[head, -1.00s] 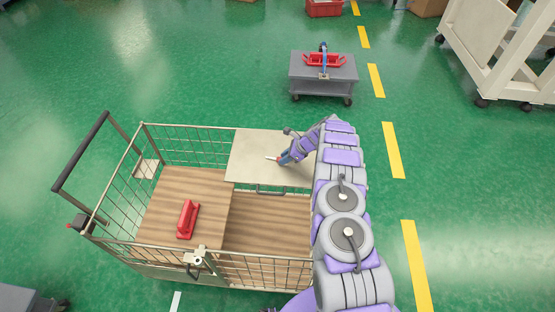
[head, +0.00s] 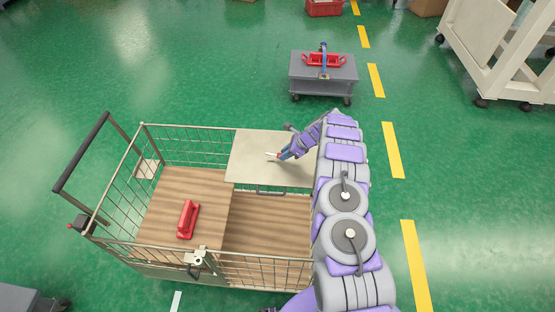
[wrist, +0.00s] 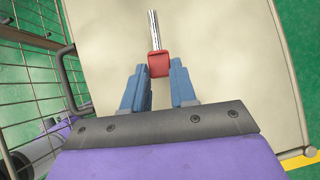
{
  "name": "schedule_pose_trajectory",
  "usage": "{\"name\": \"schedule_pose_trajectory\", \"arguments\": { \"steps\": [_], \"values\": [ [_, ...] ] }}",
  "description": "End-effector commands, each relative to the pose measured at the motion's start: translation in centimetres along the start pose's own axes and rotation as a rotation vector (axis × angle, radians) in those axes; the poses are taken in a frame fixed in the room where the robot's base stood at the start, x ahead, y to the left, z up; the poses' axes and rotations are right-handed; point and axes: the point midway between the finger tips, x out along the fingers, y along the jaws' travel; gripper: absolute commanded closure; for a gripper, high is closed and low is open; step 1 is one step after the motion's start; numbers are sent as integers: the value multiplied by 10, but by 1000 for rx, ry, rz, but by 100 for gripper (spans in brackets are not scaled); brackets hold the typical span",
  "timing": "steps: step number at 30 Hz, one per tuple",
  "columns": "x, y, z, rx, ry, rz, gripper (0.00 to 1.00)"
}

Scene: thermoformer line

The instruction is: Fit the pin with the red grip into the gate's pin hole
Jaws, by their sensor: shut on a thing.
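The pin has a red grip (wrist: 159,65) and a bright metal shaft (wrist: 153,30). My gripper (wrist: 159,73) is shut on the red grip, with the shaft pointing away from the fingers. In the head view my gripper (head: 283,155) holds the pin (head: 271,155) over the pale panel on the cart, with the shaft toward the left. The gap between pin and panel is hard to judge. A metal bracket (head: 197,258) with a dark latch sits on the cart's near mesh side (head: 265,271). I cannot make out the gate's pin hole.
The wire-sided cart has a pale panel (head: 250,150) and a wooden deck (head: 165,197). A red handle-like piece (head: 187,219) lies on the deck. A push bar (head: 80,150) rises at left. A grey trolley (head: 310,74) with a red piece stands behind. Green floor surrounds the cart.

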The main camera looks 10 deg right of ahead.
Motion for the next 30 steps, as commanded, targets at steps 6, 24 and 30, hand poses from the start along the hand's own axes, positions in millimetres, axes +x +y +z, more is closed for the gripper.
{"name": "schedule_pose_trajectory", "arguments": {
  "steps": [6,24,30],
  "values": [
    [-8,0,6,1,0,1,100],
    [-24,1,18,1,0,2,100],
    [-24,1,19,-7,0,6,100]
  ]
}}
